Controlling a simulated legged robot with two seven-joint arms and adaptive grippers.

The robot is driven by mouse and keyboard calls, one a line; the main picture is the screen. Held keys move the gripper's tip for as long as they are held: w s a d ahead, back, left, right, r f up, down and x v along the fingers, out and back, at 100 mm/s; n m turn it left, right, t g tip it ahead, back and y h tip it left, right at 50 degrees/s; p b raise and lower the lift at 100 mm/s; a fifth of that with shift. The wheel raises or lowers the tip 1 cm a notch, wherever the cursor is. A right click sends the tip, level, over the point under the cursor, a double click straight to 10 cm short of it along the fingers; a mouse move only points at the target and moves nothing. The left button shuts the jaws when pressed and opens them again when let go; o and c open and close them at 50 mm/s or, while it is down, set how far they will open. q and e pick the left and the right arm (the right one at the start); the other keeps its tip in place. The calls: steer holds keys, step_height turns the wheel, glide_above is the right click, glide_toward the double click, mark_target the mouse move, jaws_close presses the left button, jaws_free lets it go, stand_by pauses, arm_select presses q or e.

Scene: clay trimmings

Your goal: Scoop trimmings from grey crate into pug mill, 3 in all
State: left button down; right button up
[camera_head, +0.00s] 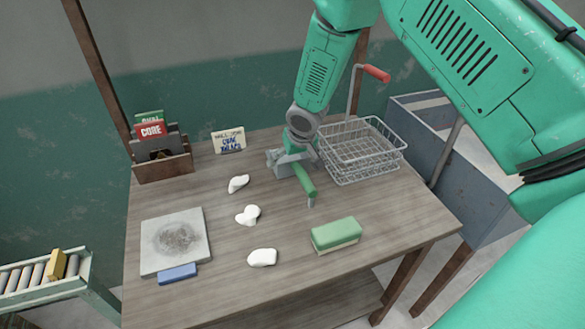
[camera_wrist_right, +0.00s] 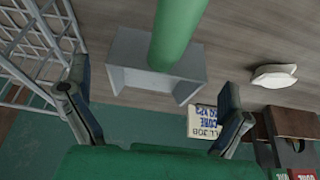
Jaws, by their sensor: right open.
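A scoop with a green handle (camera_head: 304,179) and a grey metal pan lies on the wooden table. In the right wrist view the pan (camera_wrist_right: 125,75) lies ahead of my right gripper (camera_wrist_right: 153,82), whose fingers are wide apart and empty. In the head view the right gripper (camera_head: 291,155) is low over the table at the scoop's pan. Three white lumps (camera_head: 238,184) (camera_head: 248,214) (camera_head: 262,257) lie apart on the table. A large grey bin (camera_head: 460,180) stands right of the table; its contents are hidden. I cannot identify a pug mill. My left gripper is out of view.
A wire basket (camera_head: 362,160) stands right of the gripper, near a red-handled rod (camera_head: 376,73). A green block (camera_head: 336,235), grey slab (camera_head: 158,228), blue block (camera_head: 177,273), wooden card box (camera_head: 163,168) and lettered card (camera_head: 229,141) occupy the table. A roller rack (camera_head: 45,283) stands left.

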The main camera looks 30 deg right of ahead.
mark_target(292, 165)
steer(key=x, duration=0.4)
steer(key=shift+s+d, duration=0.2)
steer(key=shift+d, duration=0.2)
steer(key=shift+a, duration=0.1)
steer(key=shift+a+r, duration=0.1)
steer(key=shift+a, duration=0.4)
steer(key=c, duration=1)
steer(key=shift+o, duration=0.2)
steer(key=shift+w, duration=0.1)
steer(key=shift+d, duration=0.25)
steer(key=shift+d+r, duration=0.15)
steer(key=shift+r, duration=0.35)
step_height(292, 165, up, 9)
